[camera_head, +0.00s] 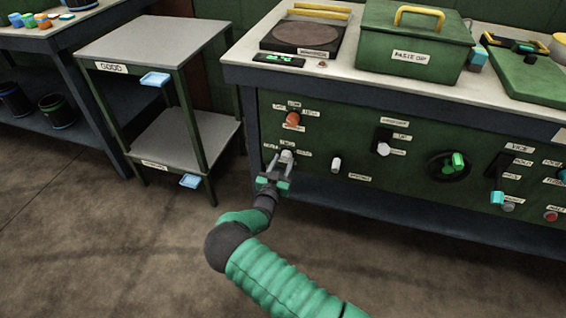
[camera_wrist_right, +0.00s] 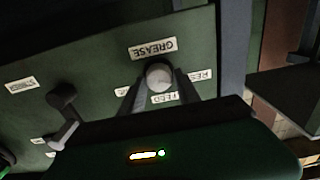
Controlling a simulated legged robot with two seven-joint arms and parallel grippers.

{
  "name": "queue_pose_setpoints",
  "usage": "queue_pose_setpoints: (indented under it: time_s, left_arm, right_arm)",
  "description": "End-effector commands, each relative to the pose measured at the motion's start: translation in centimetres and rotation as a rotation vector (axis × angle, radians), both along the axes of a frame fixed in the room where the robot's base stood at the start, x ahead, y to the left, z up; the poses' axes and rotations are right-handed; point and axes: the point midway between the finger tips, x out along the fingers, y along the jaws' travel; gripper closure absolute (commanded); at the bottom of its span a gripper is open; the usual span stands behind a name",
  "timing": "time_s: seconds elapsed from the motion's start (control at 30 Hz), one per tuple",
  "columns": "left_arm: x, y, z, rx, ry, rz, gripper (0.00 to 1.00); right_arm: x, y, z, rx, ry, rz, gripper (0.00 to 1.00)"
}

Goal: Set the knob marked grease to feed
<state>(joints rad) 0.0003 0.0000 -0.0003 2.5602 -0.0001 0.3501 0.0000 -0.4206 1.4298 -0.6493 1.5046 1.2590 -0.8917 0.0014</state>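The grease knob (camera_wrist_right: 158,76) is a pale round knob on the green panel, under a label reading GREASE, which appears upside down in the right wrist view. A FEED label (camera_wrist_right: 165,97) is just below it in that view, with partly covered labels on either side. The knob also shows in the head view (camera_head: 287,156), at the panel's left end. My right gripper (camera_wrist_right: 161,80) has one finger on each side of the knob, apart and very close to it; contact cannot be made out. The knob's pointer direction is not clear. My left gripper is out of view.
An orange knob (camera_head: 292,119) sits above the grease knob, and a white knob (camera_head: 336,164) is to its right. A black handwheel (camera_head: 449,166) and several levers are further right. A two-shelf stand (camera_head: 150,48) is at left. Open floor lies in front.

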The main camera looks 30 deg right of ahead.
Motion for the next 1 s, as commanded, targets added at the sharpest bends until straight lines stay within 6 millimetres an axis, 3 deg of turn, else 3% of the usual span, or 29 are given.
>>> queue_pose_setpoints:
  time_s: [0.03, 0.27, 0.67, 1.0]
  left_arm:
    - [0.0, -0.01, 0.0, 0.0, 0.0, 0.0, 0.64]
    - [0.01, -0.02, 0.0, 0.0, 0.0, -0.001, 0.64]
    - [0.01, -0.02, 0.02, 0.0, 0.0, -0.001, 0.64]
    - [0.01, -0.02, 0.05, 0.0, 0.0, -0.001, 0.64]
  right_arm:
    - [-0.01, -0.02, -0.01, 0.0, 0.0, 0.0, 0.69]
    - [0.03, -0.03, -0.02, 0.0, 0.0, 0.0, 0.99]
    - [0.01, -0.09, -0.02, 0.036, -0.04, -0.002, 1.0]
    - [0.0, -0.13, 0.03, 0.187, -0.219, -0.001, 1.0]
